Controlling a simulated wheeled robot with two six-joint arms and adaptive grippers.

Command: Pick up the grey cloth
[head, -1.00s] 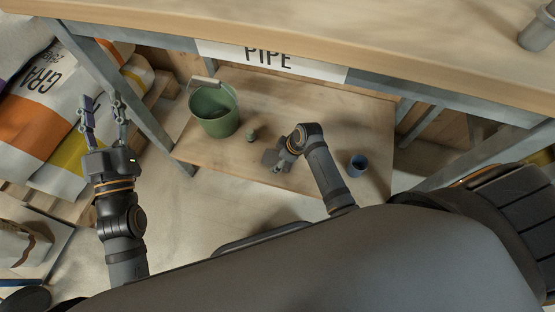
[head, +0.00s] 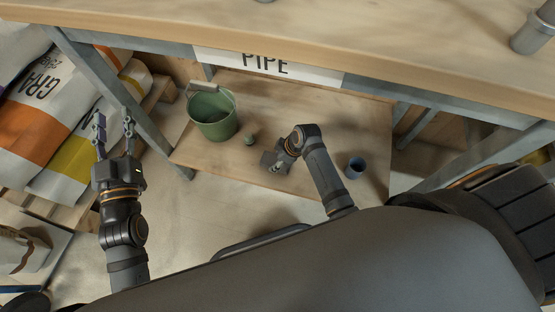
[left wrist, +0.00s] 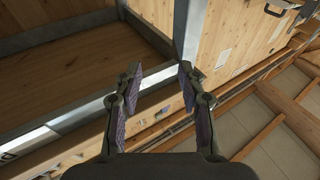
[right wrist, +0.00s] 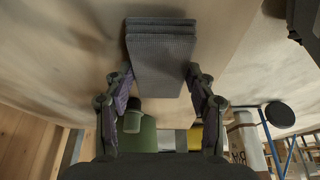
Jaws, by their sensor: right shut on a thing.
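The grey cloth (right wrist: 160,60) is a folded, flat, textured bundle between the fingers of my right gripper (right wrist: 160,88) in the right wrist view. In the head view the cloth (head: 268,159) shows as a small dark grey patch at the right gripper (head: 278,162), over the wooden lower shelf. The right gripper is shut on the cloth; I cannot tell whether the cloth is clear of the shelf. My left gripper (head: 115,136) is open and empty, at the left near the table leg; its spread fingers also show in the left wrist view (left wrist: 158,85).
The tabletop (head: 380,45) overhangs the shelf. Feed sacks (head: 45,95) lie at the left.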

